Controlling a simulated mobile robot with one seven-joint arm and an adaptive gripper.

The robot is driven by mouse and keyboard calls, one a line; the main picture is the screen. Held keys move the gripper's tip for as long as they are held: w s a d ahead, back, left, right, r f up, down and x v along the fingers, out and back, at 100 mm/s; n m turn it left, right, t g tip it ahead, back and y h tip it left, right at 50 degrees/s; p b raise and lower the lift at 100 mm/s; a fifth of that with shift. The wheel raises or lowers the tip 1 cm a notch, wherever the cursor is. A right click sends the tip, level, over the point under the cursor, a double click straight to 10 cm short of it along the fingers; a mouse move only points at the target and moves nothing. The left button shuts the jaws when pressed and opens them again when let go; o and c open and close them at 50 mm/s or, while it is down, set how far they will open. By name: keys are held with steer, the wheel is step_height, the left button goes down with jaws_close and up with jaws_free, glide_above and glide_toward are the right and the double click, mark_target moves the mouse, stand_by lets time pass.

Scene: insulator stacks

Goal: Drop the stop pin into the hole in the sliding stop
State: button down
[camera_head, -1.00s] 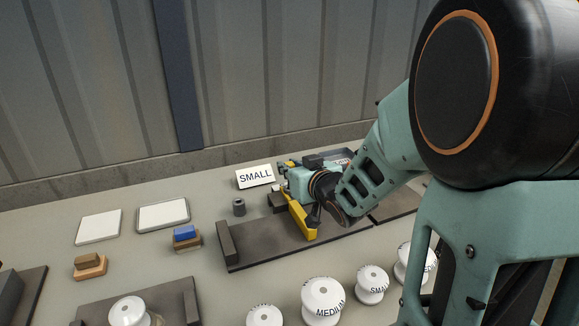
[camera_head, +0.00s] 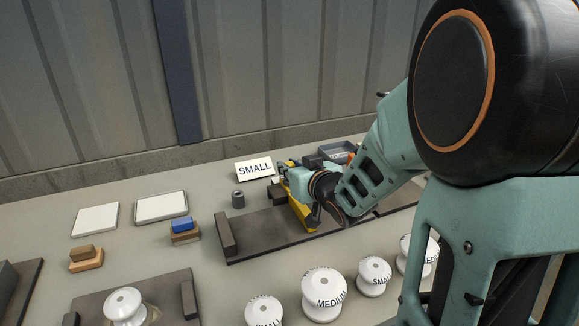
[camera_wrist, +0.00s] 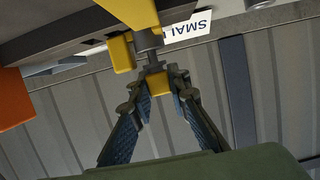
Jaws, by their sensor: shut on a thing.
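In the head view, my gripper (camera_head: 286,172) is low over the dark base plate, beside a yellow part, which I take to be the sliding stop (camera_head: 301,215). My own arm hides much of that area. In the wrist view, my gripper (camera_wrist: 156,76) is shut with its fingertips around a small grey stepped piece, seemingly the stop pin (camera_wrist: 150,42), with a small yellow block (camera_wrist: 159,84) between the fingers. Yellow pieces of the stop (camera_wrist: 122,53) lie right beside the pin. I cannot tell whether the pin is in the hole.
A SMALL sign (camera_head: 255,169) and a grey cylinder (camera_head: 238,199) stand near the plate's left end. White spools, one marked MEDIUM (camera_head: 323,292), stand in front. A grey tray (camera_head: 338,152) is behind. White plates and small blocks lie left; some bare table lies between.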

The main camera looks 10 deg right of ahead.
mark_target(289, 163)
steer(key=shift+f+b, duration=0.5)
steer(key=shift+f, duration=0.1)
steer(key=c, duration=1.9)
jaws_free()
steer(key=shift+s, duration=0.1)
steer(key=shift+c, duration=0.2)
steer(key=shift+o, duration=0.9)
steer(key=shift+f, duration=0.1)
step_height(289, 163, up, 10)
steer(key=shift+r, duration=0.25)
